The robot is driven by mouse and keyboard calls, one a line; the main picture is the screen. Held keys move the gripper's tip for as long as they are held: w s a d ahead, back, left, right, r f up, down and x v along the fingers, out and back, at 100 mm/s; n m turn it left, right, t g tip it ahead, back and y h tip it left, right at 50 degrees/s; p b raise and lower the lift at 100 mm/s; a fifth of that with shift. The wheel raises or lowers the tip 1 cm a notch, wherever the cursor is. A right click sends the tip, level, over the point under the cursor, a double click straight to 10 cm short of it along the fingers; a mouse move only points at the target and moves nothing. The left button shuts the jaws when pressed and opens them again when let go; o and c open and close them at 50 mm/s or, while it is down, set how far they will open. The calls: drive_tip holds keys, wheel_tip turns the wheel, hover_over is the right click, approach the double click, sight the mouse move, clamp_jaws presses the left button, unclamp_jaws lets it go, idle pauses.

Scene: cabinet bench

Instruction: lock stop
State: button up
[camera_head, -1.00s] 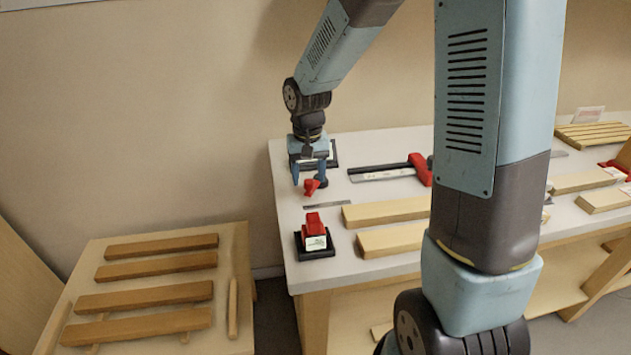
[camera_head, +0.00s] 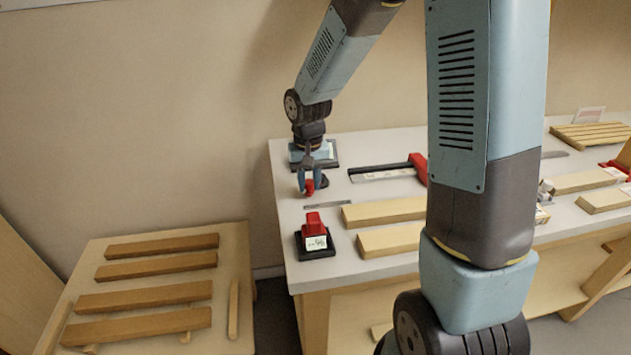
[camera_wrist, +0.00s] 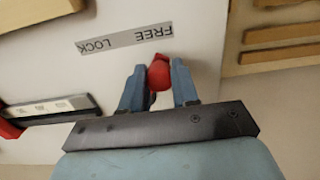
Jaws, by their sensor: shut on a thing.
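My gripper (camera_head: 308,188) is at the left end of the bench, pointing down. It is shut on a small red knob (camera_head: 310,184), and the knob also shows between the two blue fingers in the wrist view (camera_wrist: 159,72). A grey label strip (camera_wrist: 125,40) reads FREE and LOCK, upside down in the wrist view. The knob's tip is next to the FREE end. The strip shows as a thin bar (camera_head: 327,205) in the head view. The knob's lower part is mostly hidden by my fingers.
A red-topped block on a black base (camera_head: 314,240) stands at the bench's front left corner. A red-ended black bar (camera_head: 385,170) and pale wooden slats (camera_head: 385,211) lie to the right. A low wooden table (camera_head: 235,240) with several slats is at the left.

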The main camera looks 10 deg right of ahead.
drive_tip(key=shift+c, duration=0.2)
drive_tip(key=shift+s+d, duration=0.25)
drive_tip(key=shift+d, duration=0.2)
drive_tip(key=shift+s+d, duration=0.2)
drive_tip(key=shift+d, duration=0.25)
drive_tip(key=shift+d, duration=0.15)
drive_tip(key=shift+s+d, duration=0.2)
drive_tip(key=shift+d, duration=0.7)
drive_tip(key=shift+w+d, duration=0.1)
drive_tip(key=shift+d, duration=0.9)
